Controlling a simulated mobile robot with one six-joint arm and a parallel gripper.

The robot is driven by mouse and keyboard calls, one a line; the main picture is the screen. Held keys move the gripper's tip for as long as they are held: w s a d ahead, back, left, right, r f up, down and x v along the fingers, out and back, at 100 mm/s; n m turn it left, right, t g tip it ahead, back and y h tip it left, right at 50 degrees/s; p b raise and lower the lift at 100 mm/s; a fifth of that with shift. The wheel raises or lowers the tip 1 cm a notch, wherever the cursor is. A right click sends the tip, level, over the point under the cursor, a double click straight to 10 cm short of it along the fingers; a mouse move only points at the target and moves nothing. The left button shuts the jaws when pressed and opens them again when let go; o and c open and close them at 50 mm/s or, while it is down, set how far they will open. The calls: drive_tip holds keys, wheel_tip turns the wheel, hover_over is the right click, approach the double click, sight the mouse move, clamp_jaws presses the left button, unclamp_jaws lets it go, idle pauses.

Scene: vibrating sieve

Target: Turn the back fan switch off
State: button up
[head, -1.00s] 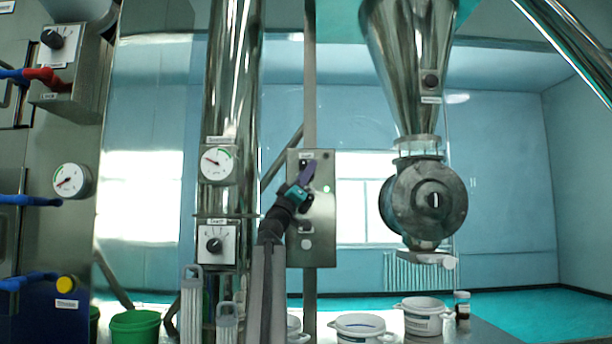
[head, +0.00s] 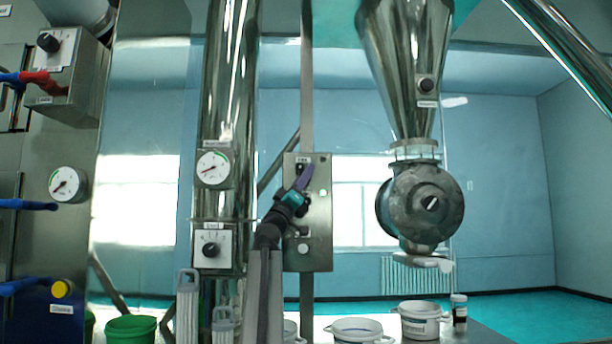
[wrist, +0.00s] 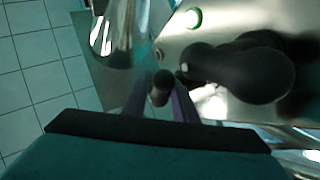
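A grey metal switch panel (head: 319,228) hangs on a post at the middle of the head view. It has a small label at its top, a dark knob (head: 300,167) under the label and a green light (head: 323,193). Which switch is the back fan's cannot be read for sure. My gripper (head: 305,178), with purple fingers, is at the panel's upper part and covers some of it. In the wrist view, my gripper's fingers (wrist: 160,108) stand apart on either side of a small dark knob (wrist: 161,84); a gap shows, and contact cannot be told. The green light shows there too (wrist: 193,18).
A larger black knob or handle (wrist: 245,72) stands out right of the fingers in the wrist view. A steel pipe with a gauge (head: 213,169) and a dial (head: 211,249) is left of the panel. A round valve (head: 420,203) under a funnel is to the right. Tubs (head: 420,325) stand below.

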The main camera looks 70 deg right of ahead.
drive_tip(key=v, duration=1.3)
drive_tip(key=shift+f, duration=0.25)
drive_tip(key=shift+s+a+r, duration=0.1)
drive_tip(key=shift+r, duration=0.05)
